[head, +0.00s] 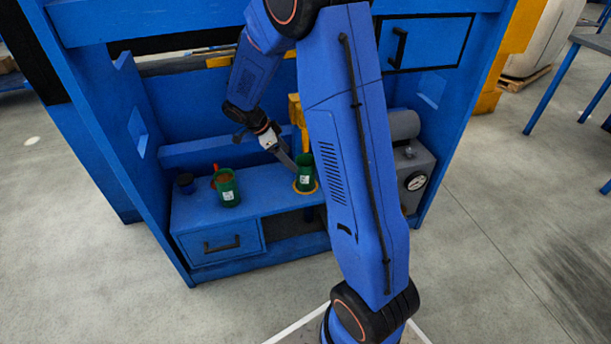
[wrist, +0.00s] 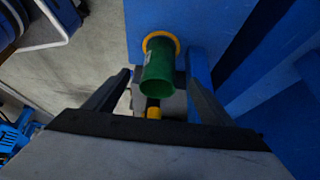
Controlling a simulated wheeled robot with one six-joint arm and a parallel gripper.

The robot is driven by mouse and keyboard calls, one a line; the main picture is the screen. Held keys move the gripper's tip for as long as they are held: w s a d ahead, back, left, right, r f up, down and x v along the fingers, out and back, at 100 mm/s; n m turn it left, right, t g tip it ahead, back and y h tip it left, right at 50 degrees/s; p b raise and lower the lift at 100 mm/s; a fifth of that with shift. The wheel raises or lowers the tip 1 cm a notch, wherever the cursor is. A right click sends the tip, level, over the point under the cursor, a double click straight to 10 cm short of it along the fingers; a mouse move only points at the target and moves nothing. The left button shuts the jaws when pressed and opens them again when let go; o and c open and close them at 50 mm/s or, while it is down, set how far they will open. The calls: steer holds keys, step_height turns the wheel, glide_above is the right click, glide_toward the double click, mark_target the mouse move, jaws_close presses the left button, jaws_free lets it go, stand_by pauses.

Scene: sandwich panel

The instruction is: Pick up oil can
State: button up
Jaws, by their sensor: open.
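Two green cans with white labels stand upright on the blue bench shelf, and I cannot tell by label which is the oil can. One green can (head: 305,174) stands on a yellow ring (head: 311,190) near the shelf's right part. The other green can (head: 229,190) stands further left. My gripper (head: 290,164) is beside the can on the ring, close to its upper left side. In the wrist view, my open gripper (wrist: 158,68) has a green can (wrist: 158,72) between its fingers, with the yellow ring (wrist: 151,36) behind it. Contact with the fingers is not visible.
A small dark blue cup (head: 185,184) and a reddish-orange item (head: 214,178) are near the left can. A grey machine with a gauge (head: 416,181) is at the right. Blue side walls and a drawer (head: 221,243) frame the shelf. My arm hides part of it.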

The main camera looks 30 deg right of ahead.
mark_target(306, 176)
steer(key=x, duration=1.3)
steer(key=shift+s+d+f, duration=0.1)
steer(key=shift+f, duration=0.2)
steer(key=c, duration=1.6)
steer(key=shift+r, duration=0.2)
